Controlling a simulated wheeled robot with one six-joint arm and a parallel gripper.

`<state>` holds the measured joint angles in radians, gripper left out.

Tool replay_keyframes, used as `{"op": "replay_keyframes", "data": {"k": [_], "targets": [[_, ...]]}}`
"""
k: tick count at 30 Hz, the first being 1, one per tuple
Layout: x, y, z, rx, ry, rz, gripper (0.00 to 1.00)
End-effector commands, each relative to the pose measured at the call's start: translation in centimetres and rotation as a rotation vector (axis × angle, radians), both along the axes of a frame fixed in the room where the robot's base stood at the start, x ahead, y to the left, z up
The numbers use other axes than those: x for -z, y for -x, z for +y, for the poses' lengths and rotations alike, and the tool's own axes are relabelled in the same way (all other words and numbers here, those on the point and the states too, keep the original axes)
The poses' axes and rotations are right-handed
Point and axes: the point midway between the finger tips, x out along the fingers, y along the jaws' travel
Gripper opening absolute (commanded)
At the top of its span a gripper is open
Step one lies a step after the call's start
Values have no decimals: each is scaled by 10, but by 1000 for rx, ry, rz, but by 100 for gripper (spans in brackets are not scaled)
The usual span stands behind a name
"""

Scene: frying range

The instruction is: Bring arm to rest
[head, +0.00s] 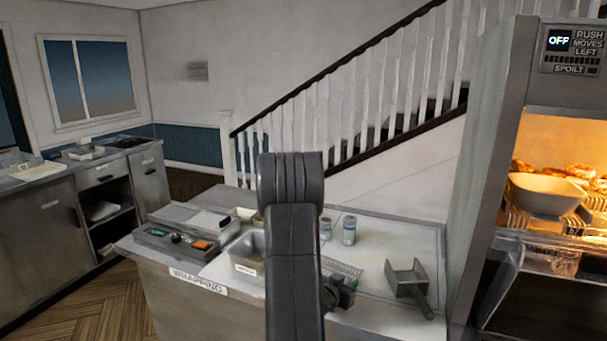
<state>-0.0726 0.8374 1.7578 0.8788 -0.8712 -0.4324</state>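My dark grey arm (294,250) rises upright in the lower middle of the head view, in front of the counter marked WRAPPING. Its upper end is a rounded joint standing above the counter's back edge. A small dark part of the arm (341,292) juts out to the right near the counter top. My gripper's fingers cannot be made out, so whether they hold anything is not shown. The arm hides part of the counter behind it.
The wrapping counter (416,246) holds a metal scoop (408,286), two small cans (349,230), and a metal bin (245,249). A lit warming cabinet (490,150) with a pale bowl (545,194) stands close at right. Steel cabinets (40,222) stand left; wooden floor (105,305) lies between.

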Motion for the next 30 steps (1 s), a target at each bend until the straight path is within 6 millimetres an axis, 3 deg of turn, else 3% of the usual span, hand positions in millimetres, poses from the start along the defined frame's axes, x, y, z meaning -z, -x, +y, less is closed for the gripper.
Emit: {"op": "replay_keyframes", "data": {"k": [16, 24, 30], "targets": [[-8, 0, 0, 1, 1, -1, 31], [3, 0, 0, -1, 1, 2, 31], [1, 16, 13, -1, -1, -3, 31]]}}
